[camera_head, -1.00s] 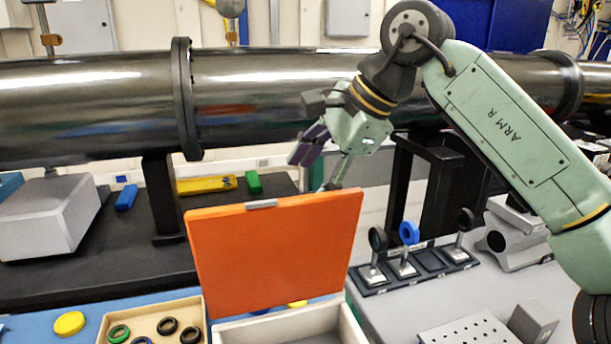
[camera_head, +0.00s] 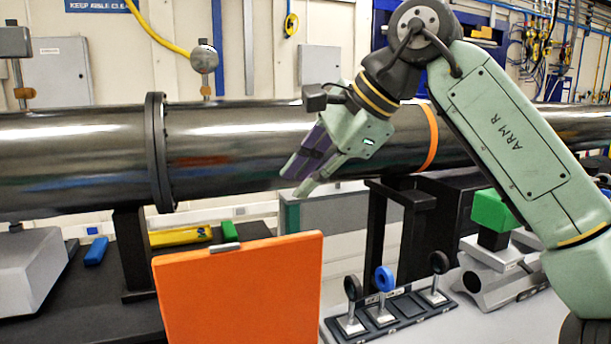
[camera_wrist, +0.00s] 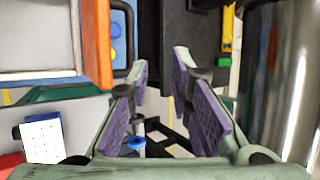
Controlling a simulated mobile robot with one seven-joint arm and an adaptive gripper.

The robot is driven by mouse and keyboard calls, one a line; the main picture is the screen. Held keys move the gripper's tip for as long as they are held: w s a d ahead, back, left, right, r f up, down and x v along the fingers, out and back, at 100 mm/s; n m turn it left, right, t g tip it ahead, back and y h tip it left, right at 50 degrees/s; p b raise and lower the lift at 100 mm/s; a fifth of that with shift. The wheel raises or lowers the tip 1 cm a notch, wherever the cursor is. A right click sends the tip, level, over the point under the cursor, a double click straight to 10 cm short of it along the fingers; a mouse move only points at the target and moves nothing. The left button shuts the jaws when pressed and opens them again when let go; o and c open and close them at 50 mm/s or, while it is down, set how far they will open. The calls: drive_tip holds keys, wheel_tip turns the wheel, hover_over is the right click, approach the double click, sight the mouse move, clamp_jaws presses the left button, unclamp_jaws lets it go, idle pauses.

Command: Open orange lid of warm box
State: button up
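The orange lid (camera_head: 240,295) of the warm box stands upright, with a small grey handle (camera_head: 225,247) on its top edge. The box body is below the head view; in the wrist view its pale interior (camera_wrist: 38,35) shows at the upper left, beside the edge of the orange lid (camera_wrist: 97,45). My gripper (camera_head: 301,184) is above the lid near its right end, apart from it, in front of the pipe. In the wrist view my gripper (camera_wrist: 163,75) has its purple-padded fingers spread with nothing held between them.
A long dark pipe (camera_head: 250,140) runs across behind my gripper. To the lid's right is a black holder (camera_head: 395,312) with round optics on posts. A green block (camera_head: 492,210) stands farther right. A yellow object (camera_head: 180,236) and a blue one (camera_head: 96,250) lie on the dark bench.

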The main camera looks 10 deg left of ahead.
drive_tip(key=v, duration=1.2)
